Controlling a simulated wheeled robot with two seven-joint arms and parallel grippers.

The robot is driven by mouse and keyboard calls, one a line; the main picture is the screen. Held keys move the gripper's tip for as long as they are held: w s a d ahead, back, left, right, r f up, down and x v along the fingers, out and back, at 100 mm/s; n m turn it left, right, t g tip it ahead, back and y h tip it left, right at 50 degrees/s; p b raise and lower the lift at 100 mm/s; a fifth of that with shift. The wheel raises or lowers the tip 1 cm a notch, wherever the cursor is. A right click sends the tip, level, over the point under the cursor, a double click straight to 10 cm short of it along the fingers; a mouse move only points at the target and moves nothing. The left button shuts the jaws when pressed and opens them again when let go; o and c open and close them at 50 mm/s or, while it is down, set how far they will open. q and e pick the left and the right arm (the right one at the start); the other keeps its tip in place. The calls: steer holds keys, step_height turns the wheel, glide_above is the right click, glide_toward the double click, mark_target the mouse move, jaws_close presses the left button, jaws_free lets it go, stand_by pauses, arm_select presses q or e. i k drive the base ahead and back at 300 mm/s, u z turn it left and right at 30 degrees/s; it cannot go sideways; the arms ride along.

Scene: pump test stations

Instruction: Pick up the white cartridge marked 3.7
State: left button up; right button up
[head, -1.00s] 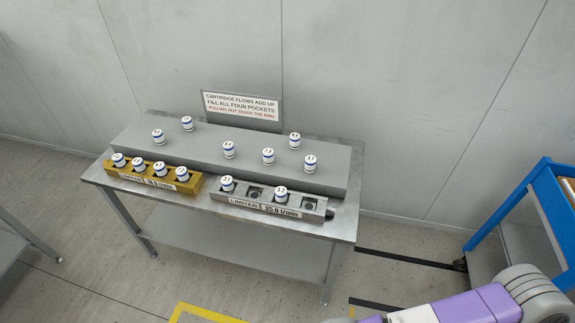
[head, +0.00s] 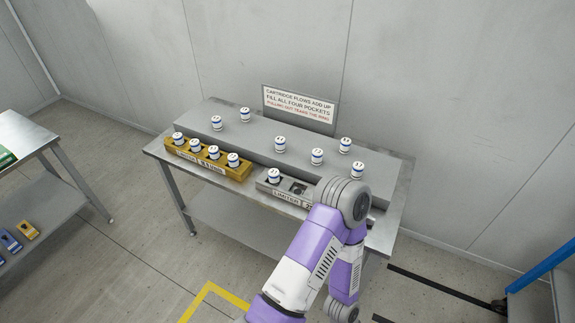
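Several white cartridges with blue bands stand on the grey raised block (head: 205,140) at the back of the table, such as a back-left one (head: 245,114), a middle one (head: 280,144) and a right one (head: 358,170). Another cartridge (head: 274,176) stands in the left pocket of the grey limiter rack (head: 262,188). Their markings are too small to read, so I cannot tell which is 3.7. My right arm crosses in front of the grey rack and hides its right part. Neither of my grippers shows.
A yellow rack (head: 206,165) at the table's left holds several cartridges. A sign (head: 299,105) stands behind the block. The metal table (head: 396,205) has bare room at its right end. Another table (head: 32,135) is at far left; a blue frame (head: 540,268) is at right.

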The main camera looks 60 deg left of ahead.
mark_target(358, 168)
steer(key=u, duration=1.9)
